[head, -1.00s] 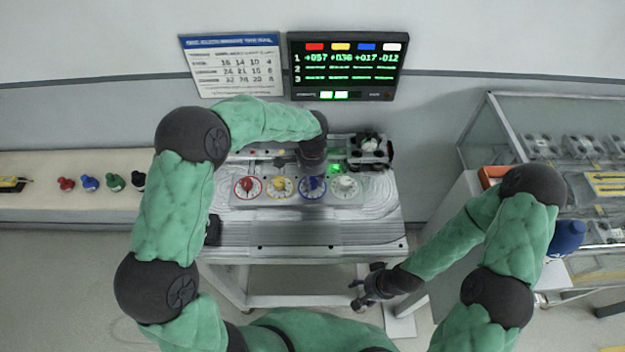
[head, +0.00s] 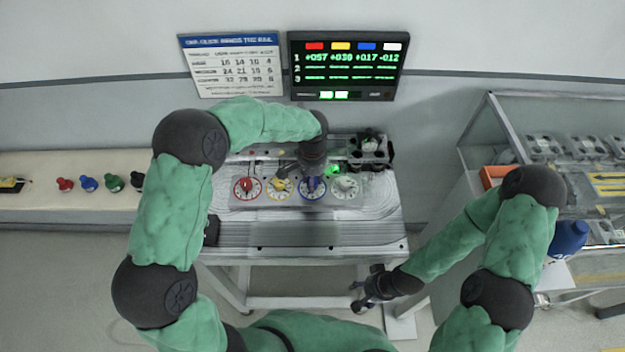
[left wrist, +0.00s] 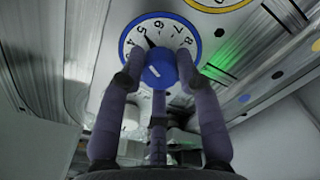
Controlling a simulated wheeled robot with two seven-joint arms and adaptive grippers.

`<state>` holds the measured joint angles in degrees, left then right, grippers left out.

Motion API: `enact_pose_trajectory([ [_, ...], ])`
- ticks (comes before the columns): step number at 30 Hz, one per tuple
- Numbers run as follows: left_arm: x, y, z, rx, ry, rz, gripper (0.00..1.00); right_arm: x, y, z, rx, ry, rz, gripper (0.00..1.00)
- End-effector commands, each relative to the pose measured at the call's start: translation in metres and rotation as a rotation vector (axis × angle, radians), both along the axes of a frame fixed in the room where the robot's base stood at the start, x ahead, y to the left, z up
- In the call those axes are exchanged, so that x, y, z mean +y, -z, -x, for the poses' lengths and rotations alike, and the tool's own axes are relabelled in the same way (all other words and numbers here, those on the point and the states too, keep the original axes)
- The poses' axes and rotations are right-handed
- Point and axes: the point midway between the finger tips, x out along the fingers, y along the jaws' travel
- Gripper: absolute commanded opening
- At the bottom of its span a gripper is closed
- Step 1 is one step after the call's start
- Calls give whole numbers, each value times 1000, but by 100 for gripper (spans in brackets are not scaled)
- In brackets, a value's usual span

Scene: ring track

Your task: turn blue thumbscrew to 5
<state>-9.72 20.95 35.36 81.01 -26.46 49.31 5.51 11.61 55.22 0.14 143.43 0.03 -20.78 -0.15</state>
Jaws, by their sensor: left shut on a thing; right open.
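The blue thumbscrew (left wrist: 160,68) sits at the middle of a white numbered dial with a blue rim (left wrist: 197,36). In the left wrist view a black pointer leans up-left, close to the 5. My left gripper (left wrist: 158,76) has its fingers around the thumbscrew and is shut on it. In the head view the blue dial (head: 313,196) is third from the left, partly hidden by my left gripper (head: 311,182). My right gripper (head: 364,291) is open and empty, low in front of the bench.
Red (head: 247,188), yellow (head: 279,188) and white (head: 345,187) dials share the panel. A display (head: 345,66) and a printed chart (head: 232,65) are on the wall behind. A glass case (head: 560,150) stands at the right. Spare knobs (head: 88,183) lie on the left shelf.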

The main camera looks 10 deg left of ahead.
Motion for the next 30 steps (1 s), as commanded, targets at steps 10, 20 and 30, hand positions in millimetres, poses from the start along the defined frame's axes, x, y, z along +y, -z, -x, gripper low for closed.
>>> enact_pose_trajectory([
  [10,1,0,1,2,1,-2,58,0,0,0,0,0,0,58],
  [20,0,-1,0,1,1,0,58,0,0,0,0,0,0,58],
  [30,0,-49,-1,-4,1,1,58,0,0,0,0,0,0,58],
])
